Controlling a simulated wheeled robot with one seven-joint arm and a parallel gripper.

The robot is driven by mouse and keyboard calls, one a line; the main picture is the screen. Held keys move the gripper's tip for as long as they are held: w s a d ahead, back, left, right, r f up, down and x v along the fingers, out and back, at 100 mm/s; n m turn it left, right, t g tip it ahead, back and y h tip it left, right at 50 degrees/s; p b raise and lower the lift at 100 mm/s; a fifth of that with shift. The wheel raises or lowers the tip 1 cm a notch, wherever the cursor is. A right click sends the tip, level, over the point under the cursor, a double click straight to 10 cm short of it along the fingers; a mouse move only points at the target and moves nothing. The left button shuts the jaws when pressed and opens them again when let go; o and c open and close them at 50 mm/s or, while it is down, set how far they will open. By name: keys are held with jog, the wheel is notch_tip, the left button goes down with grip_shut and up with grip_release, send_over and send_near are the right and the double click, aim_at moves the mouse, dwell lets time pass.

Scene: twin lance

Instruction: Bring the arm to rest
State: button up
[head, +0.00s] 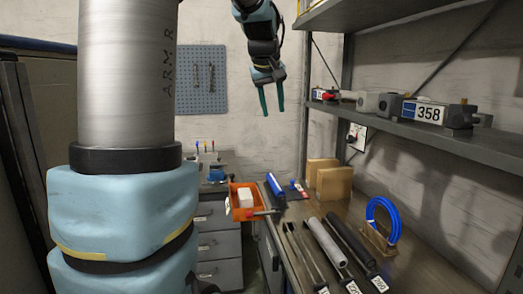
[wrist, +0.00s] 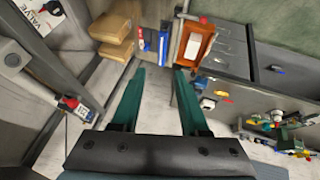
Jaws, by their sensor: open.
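My gripper (head: 272,99) hangs in the air near the top middle of the head view, with its two teal fingers pointing down and apart. It is open and empty. In the wrist view my gripper (wrist: 161,85) shows both fingers spread, with nothing between them but the wall and bench area beyond. My arm comes down into the top of the head view, and a large part of it fills the left side.
On the right, a metal shelf (head: 470,147) holds grey blocks and a plate marked 358. The bench (head: 330,215) below carries tubes, a blue ring (head: 371,213) and cardboard boxes (head: 333,185). An orange bin (head: 233,201) stands left of it. Air around my gripper looks clear.

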jog(key=s+a+f+m+g, duration=0.2)
jog(key=s+a+f, duration=0.3)
jog(key=s+f, duration=0.5)
jog(key=s+a+f+m+g+y+b, duration=0.1)
jog(key=s+a+f, duration=0.3)
jog(key=s+f, duration=0.7)
notch_tip(320, 180, down, 7)
jog(key=shift+s+a+r+m+g+y, duration=0.1)
jog(key=shift+s+a+m+g+y, duration=0.25)
jog(key=shift+g, duration=0.45)
jog(key=shift+o, duration=0.3)
jog(key=shift+w, duration=0.1)
